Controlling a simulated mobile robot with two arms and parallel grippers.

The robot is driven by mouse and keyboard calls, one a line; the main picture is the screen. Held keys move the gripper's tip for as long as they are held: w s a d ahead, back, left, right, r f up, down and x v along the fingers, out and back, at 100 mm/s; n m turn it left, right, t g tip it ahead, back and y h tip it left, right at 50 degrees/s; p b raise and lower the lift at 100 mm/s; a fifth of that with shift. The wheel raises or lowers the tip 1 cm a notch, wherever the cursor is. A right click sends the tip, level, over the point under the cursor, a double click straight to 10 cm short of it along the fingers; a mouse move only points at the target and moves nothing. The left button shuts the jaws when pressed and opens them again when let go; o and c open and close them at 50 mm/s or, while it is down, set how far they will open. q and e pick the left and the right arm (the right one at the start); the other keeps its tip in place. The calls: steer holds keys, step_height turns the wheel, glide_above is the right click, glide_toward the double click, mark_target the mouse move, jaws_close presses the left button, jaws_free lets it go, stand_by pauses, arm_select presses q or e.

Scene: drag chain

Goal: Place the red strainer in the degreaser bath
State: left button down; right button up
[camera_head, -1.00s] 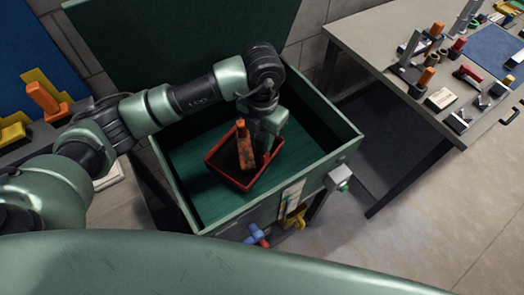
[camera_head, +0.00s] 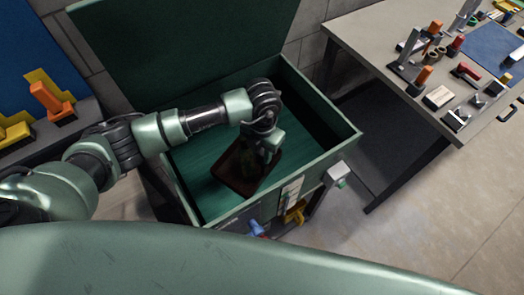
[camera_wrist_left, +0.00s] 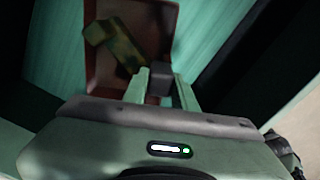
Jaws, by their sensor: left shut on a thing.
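The red strainer (camera_head: 233,172) is low inside the green degreaser bath (camera_head: 322,158), towards its front. It looks dark and dull, as if under the teal liquid (camera_head: 196,160). It also shows in the left wrist view (camera_wrist_left: 103,77), with a dim greenish-brown part (camera_wrist_left: 115,48) lying in it. My left gripper (camera_head: 262,155) reaches down into the bath at the strainer's right side. In the left wrist view its fingers (camera_wrist_left: 165,84) are shut on a dark grip at the strainer's edge. My right gripper is not in view.
The bath's green lid (camera_head: 180,45) stands open behind it. A grey workbench (camera_head: 375,40) with several tools stands at the right. Blue and yellow valve handles (camera_head: 296,212) stick out below the bath's front. An orange-handled item (camera_head: 48,100) is at the left.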

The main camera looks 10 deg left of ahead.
arm_select(q)
steer(key=c, duration=1.1)
jaws_free()
steer(key=shift+f, duration=0.1)
steer(key=shift+r, duration=0.6)
step_height(320, 180, up, 11)
steer(key=b, duration=0.3)
steer(key=shift+r, duration=0.1)
steer(key=shift+s, duration=0.1)
